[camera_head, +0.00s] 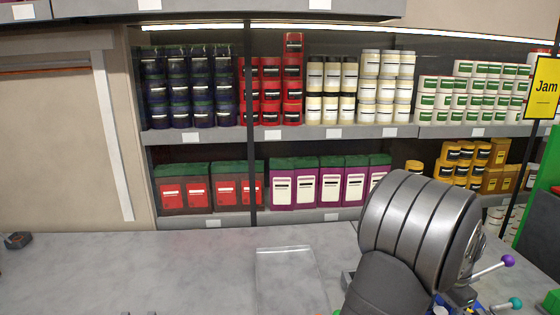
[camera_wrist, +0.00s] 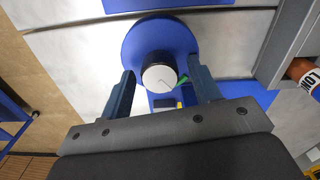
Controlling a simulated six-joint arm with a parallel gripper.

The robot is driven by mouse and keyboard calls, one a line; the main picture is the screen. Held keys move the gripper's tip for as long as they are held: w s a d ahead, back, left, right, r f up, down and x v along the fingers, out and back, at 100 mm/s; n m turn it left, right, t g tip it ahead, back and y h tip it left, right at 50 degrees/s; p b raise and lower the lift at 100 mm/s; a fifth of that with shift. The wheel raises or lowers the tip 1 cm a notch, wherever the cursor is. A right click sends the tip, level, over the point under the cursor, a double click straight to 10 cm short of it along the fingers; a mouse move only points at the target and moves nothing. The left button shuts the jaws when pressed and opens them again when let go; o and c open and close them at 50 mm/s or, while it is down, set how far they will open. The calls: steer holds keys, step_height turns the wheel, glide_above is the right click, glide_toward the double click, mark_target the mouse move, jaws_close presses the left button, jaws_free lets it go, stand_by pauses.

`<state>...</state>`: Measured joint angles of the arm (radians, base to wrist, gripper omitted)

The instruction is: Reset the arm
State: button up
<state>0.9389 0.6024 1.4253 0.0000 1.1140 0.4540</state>
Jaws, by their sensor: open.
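My gripper (camera_wrist: 160,66) shows in the wrist view with its two dark blue fingers apart. Between the fingers in the picture is a dark knob with a white round top (camera_wrist: 159,77). The knob stands on a blue round disc (camera_wrist: 142,38). Nothing is seen pinched between the fingers. I cannot tell how far the fingertips are from the knob. I cannot identify my gripper in the head view.
Levers with a purple knob (camera_head: 508,261) and a teal knob (camera_head: 515,303) stick out right of the drum. A clear flat tray (camera_head: 288,250) lies on the grey counter (camera_head: 190,265). Shelves behind hold many jars. A yellow Jam sign (camera_head: 543,88) stands right. The left counter is mostly clear.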

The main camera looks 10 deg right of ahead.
steer(key=shift+m, duration=1.3)
stand_by(0.8)
